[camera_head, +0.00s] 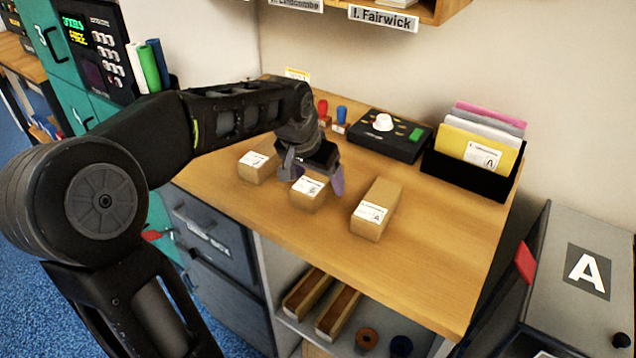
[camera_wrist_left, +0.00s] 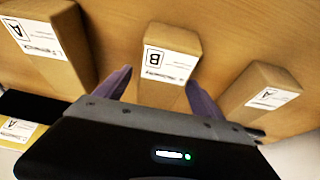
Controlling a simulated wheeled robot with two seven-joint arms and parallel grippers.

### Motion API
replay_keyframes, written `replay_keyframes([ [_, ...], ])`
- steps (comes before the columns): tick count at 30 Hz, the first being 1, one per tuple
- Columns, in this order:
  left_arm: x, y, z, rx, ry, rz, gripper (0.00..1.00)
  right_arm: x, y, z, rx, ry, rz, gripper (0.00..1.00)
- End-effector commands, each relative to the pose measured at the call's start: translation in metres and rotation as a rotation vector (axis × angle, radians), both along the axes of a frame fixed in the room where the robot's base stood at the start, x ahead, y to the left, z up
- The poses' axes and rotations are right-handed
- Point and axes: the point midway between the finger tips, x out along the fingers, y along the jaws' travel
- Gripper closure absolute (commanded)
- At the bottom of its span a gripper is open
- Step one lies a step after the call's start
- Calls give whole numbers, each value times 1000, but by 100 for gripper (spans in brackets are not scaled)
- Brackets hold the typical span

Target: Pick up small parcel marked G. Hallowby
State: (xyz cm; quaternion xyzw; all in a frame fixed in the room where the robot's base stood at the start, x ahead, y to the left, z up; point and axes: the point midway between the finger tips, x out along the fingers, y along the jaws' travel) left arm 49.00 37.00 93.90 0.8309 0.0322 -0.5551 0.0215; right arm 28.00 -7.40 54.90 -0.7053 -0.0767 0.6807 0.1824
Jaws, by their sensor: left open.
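Three small brown parcels with white labels stand on the wooden counter. The middle parcel (camera_head: 308,197) is between the fingers of my left gripper (camera_head: 313,174). In the left wrist view the middle parcel (camera_wrist_left: 166,70) carries a large B. The right parcel (camera_head: 375,208) shows in the left wrist view (camera_wrist_left: 60,65) with a large A. The left parcel (camera_head: 256,170) shows at the right of that view (camera_wrist_left: 262,97). The names on the labels are too small to read surely. My left gripper is open, its purple fingers either side of the middle parcel, contact unclear.
A black control box (camera_head: 385,139) and a black file holder (camera_head: 470,172) with coloured folders stand at the back. Red and blue pegs are behind the gripper. A grey box marked A (camera_head: 560,262) is at the right. The counter's front right is clear.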

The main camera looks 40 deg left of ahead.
Motion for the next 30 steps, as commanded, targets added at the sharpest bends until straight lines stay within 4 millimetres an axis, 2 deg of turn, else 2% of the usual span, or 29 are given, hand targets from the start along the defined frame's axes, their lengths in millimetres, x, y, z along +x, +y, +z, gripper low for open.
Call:
replay_keyframes([
  [2, 0, 0, 0, 0, 0, 0, 26, 0, 0, 0, 0, 0, 0, 64],
  [27, 0, 0, 0, 0, 0, 0, 95, 0, 0, 0, 0, 0, 0, 64],
  [30, 0, 0, 1, 0, -1, 0, 96, 0, 0, 0, 0, 0, 0, 64],
])
